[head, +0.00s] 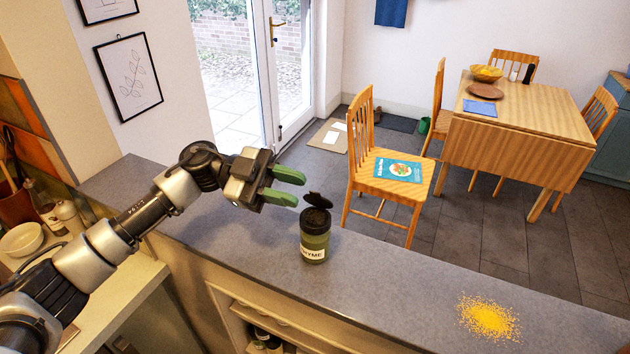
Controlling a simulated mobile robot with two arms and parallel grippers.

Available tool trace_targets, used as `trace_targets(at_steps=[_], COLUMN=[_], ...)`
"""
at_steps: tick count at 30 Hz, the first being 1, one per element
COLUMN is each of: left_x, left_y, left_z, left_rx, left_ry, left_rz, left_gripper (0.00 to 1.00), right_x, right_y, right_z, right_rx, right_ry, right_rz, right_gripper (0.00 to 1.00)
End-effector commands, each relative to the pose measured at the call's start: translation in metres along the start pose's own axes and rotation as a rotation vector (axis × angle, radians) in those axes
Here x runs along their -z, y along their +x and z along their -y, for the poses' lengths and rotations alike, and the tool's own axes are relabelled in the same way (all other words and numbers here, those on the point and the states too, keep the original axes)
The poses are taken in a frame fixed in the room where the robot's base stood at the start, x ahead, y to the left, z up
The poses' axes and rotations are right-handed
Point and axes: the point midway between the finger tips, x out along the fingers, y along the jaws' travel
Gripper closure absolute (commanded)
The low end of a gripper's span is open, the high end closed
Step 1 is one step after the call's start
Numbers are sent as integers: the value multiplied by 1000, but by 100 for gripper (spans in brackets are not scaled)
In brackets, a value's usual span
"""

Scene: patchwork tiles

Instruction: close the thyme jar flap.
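The thyme jar (314,244) stands upright on the grey counter, green with a black top and a label ending in "YME". Its black flap (318,200) is raised open above the lid, tilted up toward the far side. My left gripper (287,187) is just left of and above the jar, at about the height of the flap. Its two green fingers are parted with a gap between them, and nothing shows in it. It appears apart from the flap. My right gripper is not in view.
The grey counter (390,285) runs from the left to the lower right. A patch of yellow grains (488,317) lies on it at right. The counter between the jar and the grains is clear. A wooden chair (390,185) stands beyond the counter.

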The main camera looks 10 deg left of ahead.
Motion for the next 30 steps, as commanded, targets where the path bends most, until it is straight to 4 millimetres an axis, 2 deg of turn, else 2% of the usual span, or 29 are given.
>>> trace_targets(at_steps=[1,3,9,19,25,30], left_x=[4,4,1,0,0,0], left_y=[10,21,41,44,44,44], left_z=[2,2,0,0,0,0], left_rx=[-2,-1,0,1,1,1], left_ry=[-1,0,-1,0,0,1], left_rz=[-4,-3,-2,0,0,0], left_gripper=[71,71,71,71,100,100], right_x=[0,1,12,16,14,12], right_y=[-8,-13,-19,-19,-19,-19], right_z=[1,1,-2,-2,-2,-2], right_rx=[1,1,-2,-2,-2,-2], right_ry=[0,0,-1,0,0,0], right_rz=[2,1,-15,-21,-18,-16], right_gripper=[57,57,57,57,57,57])
